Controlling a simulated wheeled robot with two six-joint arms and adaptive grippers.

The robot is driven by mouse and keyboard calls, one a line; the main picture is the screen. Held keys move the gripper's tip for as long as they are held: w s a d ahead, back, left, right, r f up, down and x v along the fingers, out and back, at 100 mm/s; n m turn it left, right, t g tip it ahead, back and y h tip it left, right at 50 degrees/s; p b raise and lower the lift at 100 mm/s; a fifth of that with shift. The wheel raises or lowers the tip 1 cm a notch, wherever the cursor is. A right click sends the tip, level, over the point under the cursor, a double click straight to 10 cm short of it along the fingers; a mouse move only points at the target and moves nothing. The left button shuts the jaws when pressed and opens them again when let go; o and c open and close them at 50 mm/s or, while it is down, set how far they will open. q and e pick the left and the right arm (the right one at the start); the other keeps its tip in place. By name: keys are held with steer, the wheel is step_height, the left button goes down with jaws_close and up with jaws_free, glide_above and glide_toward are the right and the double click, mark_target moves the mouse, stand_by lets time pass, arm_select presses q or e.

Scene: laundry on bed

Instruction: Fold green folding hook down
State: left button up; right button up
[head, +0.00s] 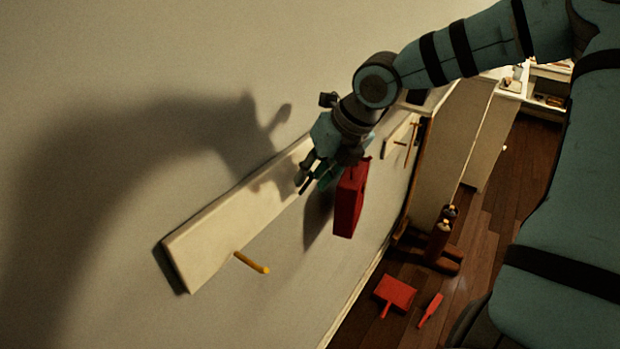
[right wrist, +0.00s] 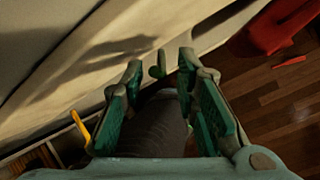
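A pale board (head: 215,232) is mounted on the wall, with a yellow hook (head: 252,263) sticking out near its lower left end. The yellow hook also shows in the right wrist view (right wrist: 80,129). The green folding hook (right wrist: 158,69) shows in the right wrist view just beyond and between my fingertips, apart from them as far as I can see. In the head view it is mostly hidden by my gripper. My right gripper (head: 309,181) is at the board, its fingers spread (right wrist: 160,72) with nothing visibly pinched between them. My left gripper is not in view.
A red boxy item (head: 350,200) hangs close to the right of my gripper. A red dustpan (head: 396,292) and a small red brush (head: 431,309) lie on the wooden floor. A wooden stand (head: 432,248) and white furniture (head: 478,125) are farther right. The wall left of the board is clear.

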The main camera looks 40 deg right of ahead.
steer(key=shift+w+a+f, duration=0.25)
steer(key=shift+w+f, duration=0.05)
steer(key=shift+f, duration=0.35)
steer(key=shift+w+d+f, duration=0.1)
steer(key=shift+d+f, duration=0.1)
steer(key=shift+d, duration=0.1)
steer(key=c, duration=0.5)
steer(key=shift+a+r, duration=0.1)
steer(key=shift+a, duration=0.1)
jaws_close()
